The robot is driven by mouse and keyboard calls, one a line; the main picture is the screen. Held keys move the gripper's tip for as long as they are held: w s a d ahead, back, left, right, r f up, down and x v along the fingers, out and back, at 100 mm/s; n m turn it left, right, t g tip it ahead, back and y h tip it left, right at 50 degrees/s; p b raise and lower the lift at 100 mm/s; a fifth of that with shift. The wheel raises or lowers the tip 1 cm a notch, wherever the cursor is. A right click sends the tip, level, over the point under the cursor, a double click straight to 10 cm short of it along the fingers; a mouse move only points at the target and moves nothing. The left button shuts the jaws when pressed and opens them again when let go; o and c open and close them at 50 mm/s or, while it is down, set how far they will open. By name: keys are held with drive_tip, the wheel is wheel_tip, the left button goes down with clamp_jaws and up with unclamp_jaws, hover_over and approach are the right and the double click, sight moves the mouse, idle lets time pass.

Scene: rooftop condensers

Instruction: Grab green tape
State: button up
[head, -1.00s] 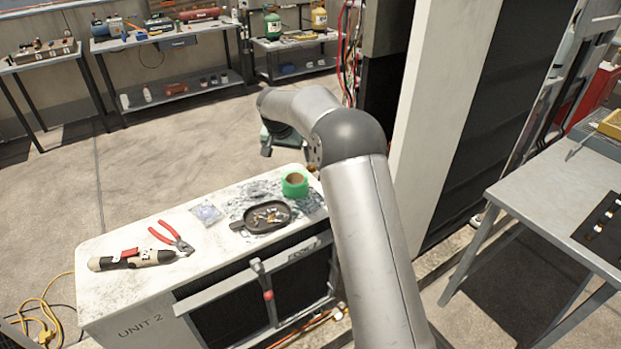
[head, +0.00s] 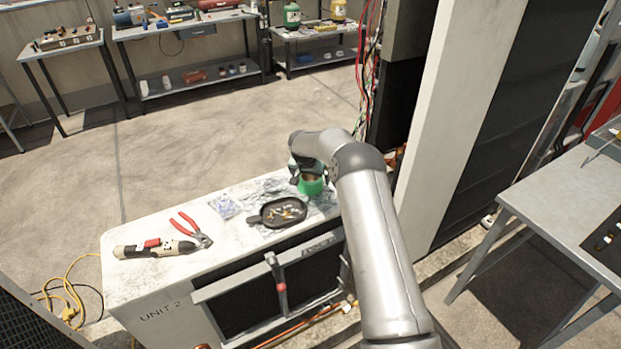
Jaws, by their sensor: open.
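The green tape (head: 312,187) is a roll lying on the right part of the white condenser top (head: 160,219). My gripper (head: 306,176) is right at the roll, over its upper left side, and partly covers it. The gripper is open. Its fingertips are small and dark here, and I cannot tell whether they touch the tape or reach into its hole.
A black dish (head: 278,212) with small metal parts sits just left of the tape. A small plastic bag (head: 224,206), red-handled pliers (head: 190,229) and a black-and-white tool (head: 155,248) lie further left. A grey pillar (head: 444,110) stands to the right.

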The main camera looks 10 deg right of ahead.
drive_tip(key=shift+w+f, duration=0.15)
drive_tip(key=shift+f, duration=0.35)
drive_tip(key=c, duration=1.1)
